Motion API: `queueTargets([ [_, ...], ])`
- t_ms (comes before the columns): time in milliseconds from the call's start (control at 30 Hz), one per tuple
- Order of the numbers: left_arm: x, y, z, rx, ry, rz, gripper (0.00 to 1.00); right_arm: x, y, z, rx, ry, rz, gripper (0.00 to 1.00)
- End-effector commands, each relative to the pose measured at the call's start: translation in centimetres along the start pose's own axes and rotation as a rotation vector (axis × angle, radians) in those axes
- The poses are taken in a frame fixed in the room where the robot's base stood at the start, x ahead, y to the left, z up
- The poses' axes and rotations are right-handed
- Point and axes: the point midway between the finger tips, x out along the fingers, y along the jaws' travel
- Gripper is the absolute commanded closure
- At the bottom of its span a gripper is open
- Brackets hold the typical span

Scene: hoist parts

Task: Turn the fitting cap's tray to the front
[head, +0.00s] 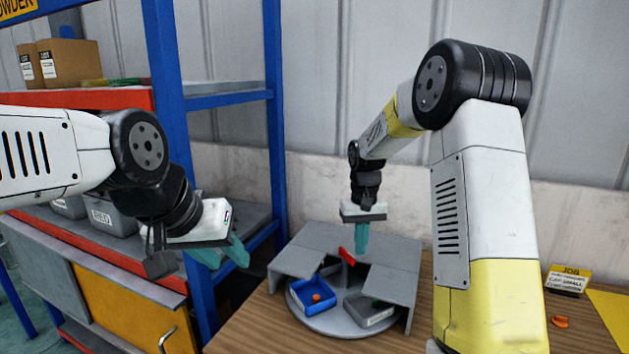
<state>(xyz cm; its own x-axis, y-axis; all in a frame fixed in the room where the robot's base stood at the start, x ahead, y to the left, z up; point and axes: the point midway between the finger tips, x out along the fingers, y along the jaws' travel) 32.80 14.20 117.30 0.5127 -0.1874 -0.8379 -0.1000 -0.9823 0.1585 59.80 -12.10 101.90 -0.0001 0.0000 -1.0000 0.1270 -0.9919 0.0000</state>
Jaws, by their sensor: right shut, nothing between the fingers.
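A round grey turntable (335,322) sits on the wooden table under a grey cover (393,255). A blue tray (327,292) with a small orange part (317,298) is at its front left. Other trays, if any, are hidden under the cover. A red piece (346,256) stands up at the cover's middle. My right gripper (361,258) is shut and empty, just right of the red piece; contact is unclear. My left gripper (226,262) is open and empty, left of the cover.
A yellow job card (567,279) stands at the right of the table, its print mostly too small to read. An orange part (560,321) lies before it, beside a yellow sheet (611,318). A blue-and-red shelf (172,160) with boxes and bins stands at the left.

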Motion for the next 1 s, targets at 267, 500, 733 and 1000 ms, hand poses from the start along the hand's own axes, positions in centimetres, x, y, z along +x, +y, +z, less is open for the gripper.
queueTargets([
  [267,0.0,0.0,0.0,0.0,0.0,0.0,0.64,0.0,0.0,0.0,0.0,0.0,0.0,1.0],
  [500,0.0,0.0,0.0,0.0,0.0,0.0,0.64,0.4,0.0,0.0,0.0,-0.001,0.0,1.0],
  [733,0.0,0.0,0.0,0.0,0.0,0.0,0.64,2.0,0.0,0.0,0.0,-0.002,0.0,1.0],
  [1000,0.0,0.0,0.0,0.0,0.0,0.0,0.64,2.4,0.0,0.0,0.0,0.0,0.0,1.0],
])
